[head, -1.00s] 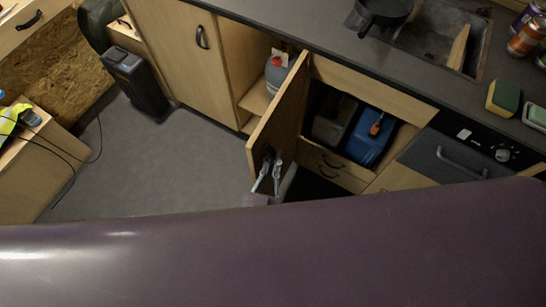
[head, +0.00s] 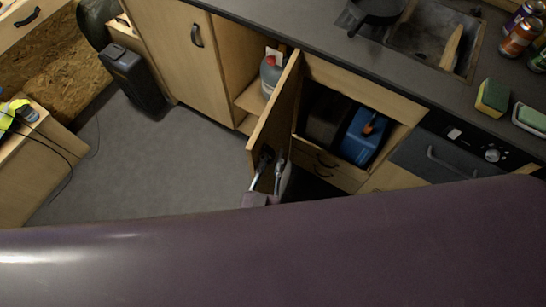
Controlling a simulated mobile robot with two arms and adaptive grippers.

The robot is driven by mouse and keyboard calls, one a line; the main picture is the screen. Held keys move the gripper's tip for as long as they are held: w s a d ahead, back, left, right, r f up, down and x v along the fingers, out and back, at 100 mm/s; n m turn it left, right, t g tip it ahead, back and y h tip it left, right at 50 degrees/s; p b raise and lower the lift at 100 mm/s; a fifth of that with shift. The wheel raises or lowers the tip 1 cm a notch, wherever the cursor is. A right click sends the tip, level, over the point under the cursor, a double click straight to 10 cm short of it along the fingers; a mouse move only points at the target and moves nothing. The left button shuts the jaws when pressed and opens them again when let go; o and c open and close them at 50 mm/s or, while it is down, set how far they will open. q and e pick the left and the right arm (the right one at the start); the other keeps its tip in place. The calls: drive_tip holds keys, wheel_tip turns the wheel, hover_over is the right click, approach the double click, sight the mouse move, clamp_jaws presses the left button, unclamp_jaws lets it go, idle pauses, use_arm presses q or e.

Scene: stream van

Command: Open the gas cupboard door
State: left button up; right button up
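A light wood cupboard door (head: 275,107) stands swung out into the room, beside an open compartment with a blue canister (head: 362,136) and a dark container (head: 326,119). My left gripper (head: 271,160) is at the lower outer end of this door. Its two metal fingers are spread apart and point towards the door. A small dark part by the fingertips may be the door's handle; contact is not clear. A grey bottle (head: 270,74) shows partly behind the door, on a shelf to its left. My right gripper is not in view.
The dark counter (head: 300,27) runs above the cupboards, with a pan, sink, sponges and cans. An oven front (head: 445,155) is right of the open compartment. A black bin (head: 133,80) stands left. The grey floor (head: 180,165) is clear. My purple arm covers the bottom.

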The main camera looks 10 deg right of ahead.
use_arm(q)
drive_tip(key=shift+w+r, duration=0.3)
drive_tip(key=shift+r, duration=0.35)
drive_tip(key=shift+s+f, duration=0.1)
drive_tip(key=shift+s, duration=0.1)
drive_tip(key=v, duration=0.8)
drive_tip(key=f+v, duration=0.1)
drive_tip(key=v, duration=0.3)
drive_tip(key=shift+s, duration=0.1)
drive_tip(key=s+a+f+g+y, duration=0.1)
drive_tip(key=s+a+f+g, duration=0.15)
drive_tip(key=f, duration=0.55)
drive_tip(key=s+a+f+g, duration=0.1)
drive_tip(key=a+f+g, duration=0.2)
drive_tip(key=f, duration=0.6)
drive_tip(key=s+a+f+g+y, duration=0.1)
drive_tip(key=s+a+f+g, duration=0.15)
drive_tip(key=f, duration=0.55)
drive_tip(key=s+a+f+g+y, duration=0.1)
drive_tip(key=s+a+f+g, duration=0.1)
drive_tip(key=s+a+f, duration=0.3)
drive_tip(key=s+a+f+n+g+y, duration=0.1)
drive_tip(key=s+a+f+g, duration=0.2)
drive_tip(key=s+a+f, duration=0.1)
drive_tip(key=s+a+f+g+y, duration=0.2)
drive_tip(key=s+a+f, duration=0.3)
drive_tip(key=s+a, duration=0.1)
drive_tip(key=shift+a+f+n+g, duration=0.3)
drive_tip(key=shift+a+g, duration=0.05)
drive_tip(key=shift+g, duration=0.05)
